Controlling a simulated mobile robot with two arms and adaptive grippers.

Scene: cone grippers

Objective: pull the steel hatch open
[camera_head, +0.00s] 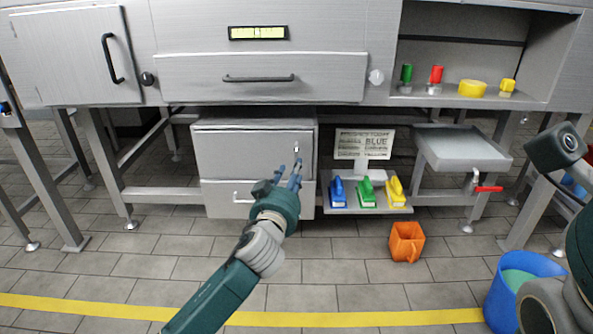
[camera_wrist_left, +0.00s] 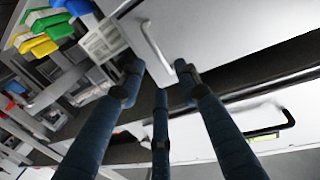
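The steel hatch (camera_head: 245,145) is a grey front panel on the low cabinet under the counter. Its short upright handle (camera_head: 297,151) is near its right edge. My left gripper (camera_head: 289,175) is just in front of the hatch's lower right part, fingers spread and empty. In the left wrist view, the silver handle (camera_wrist_left: 154,44) on the pale hatch panel (camera_wrist_left: 188,22) lies just beyond the fingertips of my left gripper (camera_wrist_left: 159,74). I cannot tell whether a finger touches it. The hatch looks closed. My right gripper is not in view.
A drawer (camera_head: 218,198) lies below the hatch. Right of it a shelf holds blue, green and yellow brushes (camera_head: 367,192) before a sign (camera_head: 377,145). An orange jug (camera_head: 406,242) and blue bucket (camera_head: 497,300) stand on the floor. The floor before the cabinet is otherwise clear.

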